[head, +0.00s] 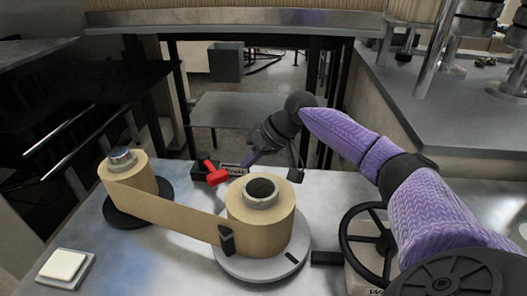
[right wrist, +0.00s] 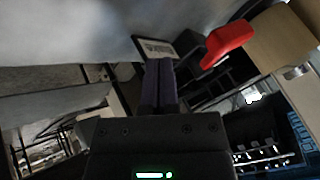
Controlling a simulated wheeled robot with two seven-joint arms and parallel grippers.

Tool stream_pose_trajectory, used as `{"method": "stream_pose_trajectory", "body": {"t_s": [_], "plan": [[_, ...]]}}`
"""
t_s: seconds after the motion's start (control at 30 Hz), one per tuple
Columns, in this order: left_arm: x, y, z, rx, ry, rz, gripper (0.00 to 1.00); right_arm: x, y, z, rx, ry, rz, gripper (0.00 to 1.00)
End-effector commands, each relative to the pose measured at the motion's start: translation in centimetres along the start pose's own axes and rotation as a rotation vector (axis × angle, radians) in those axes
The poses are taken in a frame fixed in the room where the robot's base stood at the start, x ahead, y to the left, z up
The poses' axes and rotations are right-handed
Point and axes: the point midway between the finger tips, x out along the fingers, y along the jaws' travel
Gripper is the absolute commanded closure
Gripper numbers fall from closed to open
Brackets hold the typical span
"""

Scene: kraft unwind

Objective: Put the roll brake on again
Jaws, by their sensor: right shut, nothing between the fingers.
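The roll brake has a red lever handle (head: 215,174) on a black base (head: 203,168) at the table's back edge, behind the kraft rolls. The handle is tilted in the head view. It also shows red in the right wrist view (right wrist: 228,40). A small label plate (head: 236,170) lies just right of it. My right gripper (head: 246,161) points down by the label plate, right of the red handle, with its fingers (right wrist: 160,72) together and empty. It is apart from the handle; I cannot tell whether it touches the plate. My left gripper is not in view.
A large kraft roll (head: 260,212) stands on a grey disc, its paper web running left to a smaller roll (head: 130,180). A black handwheel (head: 368,245) is at right, under my arm. A white push button (head: 65,266) is at front left.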

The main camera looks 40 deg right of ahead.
Motion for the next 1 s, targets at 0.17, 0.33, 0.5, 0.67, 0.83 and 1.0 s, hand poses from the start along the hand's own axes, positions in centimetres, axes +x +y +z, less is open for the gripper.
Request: {"method": "stream_pose_trajectory", "body": {"t_s": [0.17, 0.33, 0.5, 0.67, 0.83, 1.0], "plan": [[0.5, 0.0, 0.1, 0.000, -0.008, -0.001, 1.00, 1.1, -2.4, 0.0, -0.006, 0.000, -0.001, 1.00], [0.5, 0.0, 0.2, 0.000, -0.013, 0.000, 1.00, 1.4, -3.2, 0.0, -0.003, 0.002, 0.001, 1.00], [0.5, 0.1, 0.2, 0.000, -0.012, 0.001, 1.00, 1.4, -3.3, 0.0, -0.002, 0.001, 0.001, 1.00], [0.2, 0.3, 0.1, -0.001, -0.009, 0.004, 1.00, 1.3, -3.4, 0.0, -0.002, 0.001, 0.000, 1.00], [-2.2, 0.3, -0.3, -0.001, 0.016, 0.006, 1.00, 0.9, -4.3, 0.0, -0.003, 0.000, -0.001, 1.00], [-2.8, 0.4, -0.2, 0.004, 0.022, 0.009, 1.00, 1.6, -4.3, 0.5, -0.003, 0.000, 0.000, 1.00]]}}
